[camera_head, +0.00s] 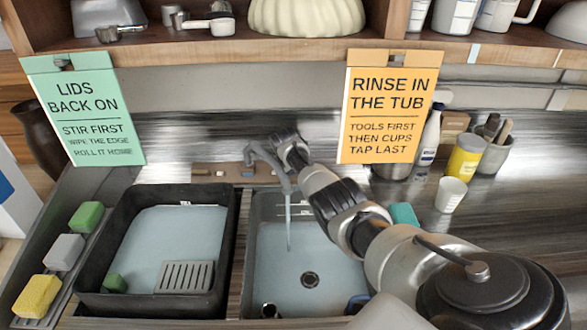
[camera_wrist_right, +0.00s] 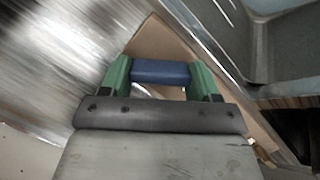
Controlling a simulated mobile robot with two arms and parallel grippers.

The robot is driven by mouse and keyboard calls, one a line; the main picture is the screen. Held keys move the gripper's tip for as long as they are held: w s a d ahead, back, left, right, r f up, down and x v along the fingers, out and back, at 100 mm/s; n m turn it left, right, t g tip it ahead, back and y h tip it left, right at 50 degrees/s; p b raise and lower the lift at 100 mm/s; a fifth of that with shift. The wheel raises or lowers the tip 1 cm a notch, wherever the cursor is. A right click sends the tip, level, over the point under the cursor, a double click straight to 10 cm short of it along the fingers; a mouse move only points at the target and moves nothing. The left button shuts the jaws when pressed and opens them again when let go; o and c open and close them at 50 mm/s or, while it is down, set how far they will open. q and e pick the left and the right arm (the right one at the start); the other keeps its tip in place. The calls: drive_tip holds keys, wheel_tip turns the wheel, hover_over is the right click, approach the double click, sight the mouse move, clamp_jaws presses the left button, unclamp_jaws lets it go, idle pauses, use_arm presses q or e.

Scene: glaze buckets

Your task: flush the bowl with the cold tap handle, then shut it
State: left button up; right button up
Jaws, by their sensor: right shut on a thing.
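The tap (camera_head: 266,160) stands behind the right-hand sink bowl (camera_head: 262,270), and a thin stream of water (camera_head: 288,225) falls from its spout into that bowl. The bowl has a round drain in its floor. My right arm reaches over the bowl's right side to the tap, with the right gripper (camera_head: 291,150) behind the spout. In the right wrist view, the green fingers of this gripper (camera_wrist_right: 160,78) are shut on a blue bar, the cold tap handle (camera_wrist_right: 161,72). The hand hides the handle in the head view. My left gripper is out of view.
A dark tub (camera_head: 102,235) with water, a grey grate (camera_head: 184,277) and a green block stands left of the bowl. Sponges (camera_head: 65,252) line its left. A white cup (camera_head: 450,194) and bottles stand right. A shelf (camera_head: 300,48) with hanging signs runs above.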

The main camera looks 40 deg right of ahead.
idle(0.5)
drive_tip(key=o, duration=0.9)
